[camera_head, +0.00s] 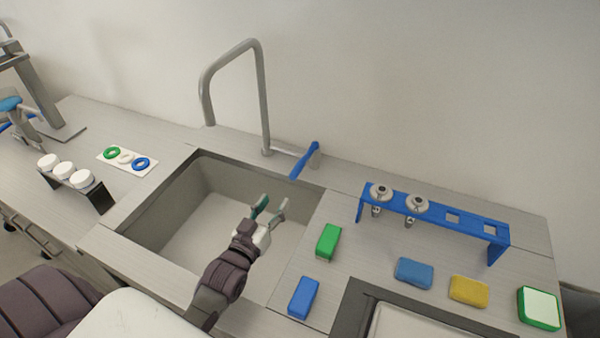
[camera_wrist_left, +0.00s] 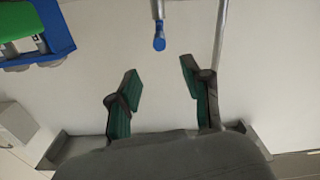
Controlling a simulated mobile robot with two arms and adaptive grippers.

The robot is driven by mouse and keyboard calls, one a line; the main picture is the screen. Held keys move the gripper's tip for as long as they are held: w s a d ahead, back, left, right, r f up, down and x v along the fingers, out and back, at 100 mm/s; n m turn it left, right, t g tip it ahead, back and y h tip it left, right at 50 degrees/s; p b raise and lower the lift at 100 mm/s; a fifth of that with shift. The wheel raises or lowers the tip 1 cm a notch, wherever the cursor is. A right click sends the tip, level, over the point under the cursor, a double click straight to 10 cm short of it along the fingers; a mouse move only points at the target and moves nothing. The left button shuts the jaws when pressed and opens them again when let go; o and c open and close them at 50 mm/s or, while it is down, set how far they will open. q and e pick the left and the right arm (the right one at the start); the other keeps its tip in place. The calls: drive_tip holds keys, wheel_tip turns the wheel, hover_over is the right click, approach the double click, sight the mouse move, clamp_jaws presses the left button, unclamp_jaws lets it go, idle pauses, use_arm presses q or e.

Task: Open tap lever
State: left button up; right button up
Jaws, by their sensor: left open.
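The tap (camera_head: 263,95) is a tall grey bent pipe at the back edge of the sink. Its blue lever (camera_head: 304,160) sits at the right of the tap's base and slants toward the front. My left gripper (camera_head: 273,203) is open and empty over the sink, in front of the lever and apart from it. In the left wrist view the lever's blue end (camera_wrist_left: 159,43) shows beyond the gap between the green-padded fingers of my left gripper (camera_wrist_left: 160,80). The grey tap pipe (camera_wrist_left: 221,25) stands beside it there. My right gripper is not seen.
The sink basin (camera_head: 170,215) is empty. To the right are a blue rack (camera_head: 460,224) holding metal nozzles, a green sponge (camera_head: 328,240), a blue one (camera_head: 303,297) and other blocks. At the left are white jars (camera_head: 82,178) and coloured rings (camera_head: 141,163).

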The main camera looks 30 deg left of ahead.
sight(300, 165)
use_arm(q)
drive_tip(key=w+p, duration=0.1)
drive_tip(key=w, duration=0.7)
drive_tip(key=w+p, duration=0.1)
drive_tip(key=w, duration=0.4)
drive_tip(key=shift+a+f+p, duration=0.25)
drive_tip(key=shift+a+p, duration=0.05)
drive_tip(key=shift+a, duration=0.1)
drive_tip(key=shift+w, duration=0.6)
drive_tip(key=shift+c, duration=0.2)
clamp_jaws()
